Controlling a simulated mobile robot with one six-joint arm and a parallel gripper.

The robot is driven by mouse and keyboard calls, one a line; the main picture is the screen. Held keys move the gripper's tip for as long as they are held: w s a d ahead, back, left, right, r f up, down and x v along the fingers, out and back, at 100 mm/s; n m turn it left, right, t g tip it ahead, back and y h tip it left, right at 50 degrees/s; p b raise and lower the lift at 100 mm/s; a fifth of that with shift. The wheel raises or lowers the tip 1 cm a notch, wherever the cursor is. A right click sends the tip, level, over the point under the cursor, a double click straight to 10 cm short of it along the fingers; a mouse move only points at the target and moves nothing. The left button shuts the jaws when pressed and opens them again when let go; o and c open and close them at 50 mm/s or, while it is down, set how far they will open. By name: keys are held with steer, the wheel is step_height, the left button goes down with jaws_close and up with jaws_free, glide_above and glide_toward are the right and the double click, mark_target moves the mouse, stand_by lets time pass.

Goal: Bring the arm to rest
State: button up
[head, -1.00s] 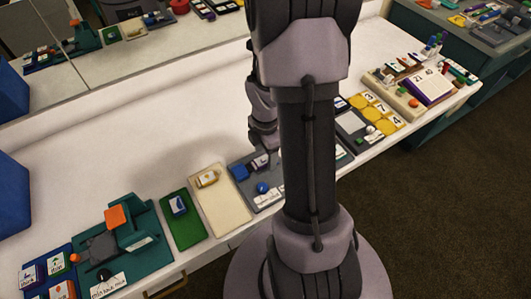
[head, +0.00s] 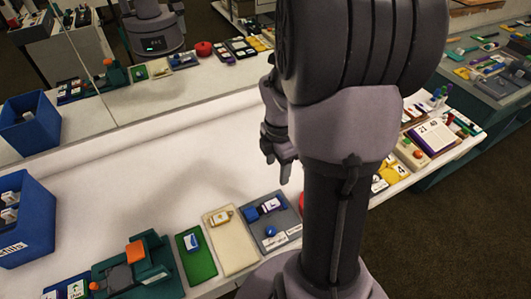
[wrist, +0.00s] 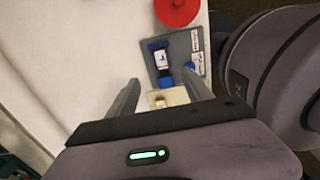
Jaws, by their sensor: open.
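My gripper (wrist: 167,100) shows in the wrist view with its two fingers spread apart and nothing between them. In the head view my gripper (head: 283,172) hangs above the white counter (head: 150,190), behind the thick upright part of my arm. Below and beyond the fingers in the wrist view lies a grey tray (wrist: 184,48) with a blue-based tagged item (wrist: 161,58) on it. The same grey tray (head: 288,217) is at the counter's front edge in the head view.
A cream tray (head: 232,252), a green tray (head: 205,265) and a teal stand (head: 165,270) line the front edge. A blue bin (head: 30,240) stands at the left. A red round object (wrist: 177,10) lies beyond the grey tray. The counter's middle is clear.

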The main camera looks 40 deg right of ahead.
steer(key=w+a+r+m+t+b, duration=0.1)
steer(key=a+r+m+t, duration=0.1)
steer(key=a+r+m, duration=0.6)
steer(key=s+a+r+m+t, duration=0.1)
steer(key=s+a+r+m, duration=0.1)
steer(key=a+m, duration=0.2)
steer(key=s+a+r+m+t+y, duration=0.1)
steer(key=s+a+r+m, duration=0.1)
steer(key=a, duration=0.4)
steer(key=s+a+r+m+t+y+b, duration=0.1)
steer(key=s+a+r+m, duration=0.1)
steer(key=s+a+m, duration=0.2)
steer(key=shift+a+r+m+t, duration=0.4)
steer(key=shift+a+m, duration=0.4)
steer(key=shift+a, duration=0.25)
